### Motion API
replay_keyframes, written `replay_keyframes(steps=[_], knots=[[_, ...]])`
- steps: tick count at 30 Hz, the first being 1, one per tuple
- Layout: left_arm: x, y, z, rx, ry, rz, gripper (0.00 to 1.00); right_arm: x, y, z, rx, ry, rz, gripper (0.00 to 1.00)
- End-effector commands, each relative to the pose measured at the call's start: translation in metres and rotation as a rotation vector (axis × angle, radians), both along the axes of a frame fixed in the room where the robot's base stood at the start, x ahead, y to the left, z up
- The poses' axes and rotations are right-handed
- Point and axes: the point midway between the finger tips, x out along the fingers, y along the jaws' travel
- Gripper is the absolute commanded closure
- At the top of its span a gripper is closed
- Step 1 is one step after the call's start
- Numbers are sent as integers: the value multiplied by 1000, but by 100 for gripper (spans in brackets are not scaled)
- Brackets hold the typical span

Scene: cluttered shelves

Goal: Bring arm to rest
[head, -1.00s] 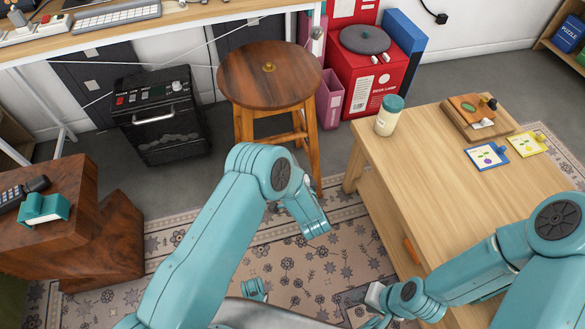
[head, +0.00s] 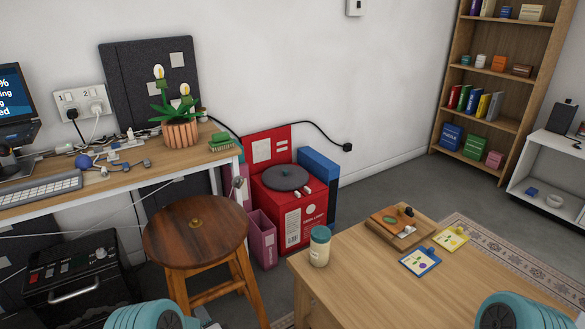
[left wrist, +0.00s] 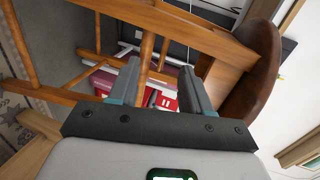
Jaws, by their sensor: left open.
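My left arm (head: 152,315) shows only as a teal joint at the bottom edge of the head view. In the left wrist view my left gripper (left wrist: 160,88) has its two fingers apart with nothing held between them. The wooden stool (head: 196,232) stands close in front of it; its round seat (left wrist: 253,70) is at the right of the wrist view, and its legs and rungs lie beyond the fingers. I cannot tell whether the fingers touch it. My right arm (head: 525,312) shows as a teal joint at the lower right; its gripper is out of view.
A wooden table (head: 345,275) at the right carries a jar (head: 320,246), a wooden board (head: 392,228) and cards. A red box (head: 292,215) and pink bin (head: 262,240) stand behind the stool. A desk (head: 120,178) and black heater (head: 78,280) are at the left.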

Motion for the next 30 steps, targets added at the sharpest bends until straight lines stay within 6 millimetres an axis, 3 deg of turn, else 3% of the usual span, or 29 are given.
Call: replay_keyframes(steps=[2,5,8,12,18,23,24,30], knots=[[-22,5,-14,-200,55,-49,52,0,0,0,0,0,0,57],[-60,-12,-36,-525,135,-67,52,0,0,0,0,0,0,57],[-111,-39,-54,-855,252,-10,52,0,0,0,0,0,0,57],[-191,-82,-68,-1227,455,180,52,0,0,0,0,0,0,57],[-276,-119,-71,-1483,679,534,52,0,0,0,0,0,0,57],[-298,-126,-70,-1586,676,848,52,0,0,0,0,0,0,57],[-297,-126,-44,-1583,676,836,52,-1,0,25,0,2,1,57],[-297,-126,10,-1582,677,832,52,0,0,81,0,0,1,57]])
